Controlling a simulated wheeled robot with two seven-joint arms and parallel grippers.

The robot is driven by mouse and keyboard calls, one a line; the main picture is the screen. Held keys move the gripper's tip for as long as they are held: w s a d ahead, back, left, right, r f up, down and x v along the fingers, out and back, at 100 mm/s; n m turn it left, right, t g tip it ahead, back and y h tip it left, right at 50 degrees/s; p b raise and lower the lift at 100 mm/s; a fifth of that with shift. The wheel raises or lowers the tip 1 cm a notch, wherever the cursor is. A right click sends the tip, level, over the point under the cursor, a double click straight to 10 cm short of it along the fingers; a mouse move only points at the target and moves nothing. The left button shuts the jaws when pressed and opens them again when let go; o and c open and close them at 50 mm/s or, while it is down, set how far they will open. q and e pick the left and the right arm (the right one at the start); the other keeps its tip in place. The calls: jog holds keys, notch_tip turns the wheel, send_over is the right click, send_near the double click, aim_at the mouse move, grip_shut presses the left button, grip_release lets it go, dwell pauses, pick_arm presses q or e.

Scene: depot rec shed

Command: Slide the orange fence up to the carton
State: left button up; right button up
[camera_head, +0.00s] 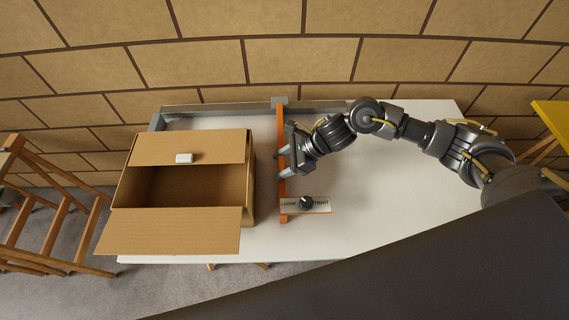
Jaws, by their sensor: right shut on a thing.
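The open brown carton (248,188) stands on the left part of the white table, its flaps spread. The orange fence (282,199) is a long upright bar to the right of the carton, running from the back rail toward the front. A narrow strip of bare table shows between the two. My right gripper (286,161) reaches in from the right and is shut on the fence near its middle; the fingers partly hide the bar. A plate marked LOOSE and TIGHT with a dark knob (306,202) sits at the fence's front end. My left gripper is not in view.
The white table (390,190) is clear to the right of the fence. A grey metal rail (218,109) runs along its back edge. A wooden rack (60,220) stands at the left.

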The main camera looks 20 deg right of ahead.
jog(key=a, duration=0.1)
jog(key=a+b, duration=0.1)
jog(key=a, duration=0.1)
jog(key=shift+w+f, duration=0.1)
jog(key=shift+w, duration=0.3)
jog(key=shift+a, duration=0.15)
jog(key=o, duration=1.4)
jog(key=shift+r, duration=0.2)
jog(key=shift+b+v, duration=1.2)
jog(key=shift+v, duration=4.25)
jog(key=shift+f, duration=0.1)
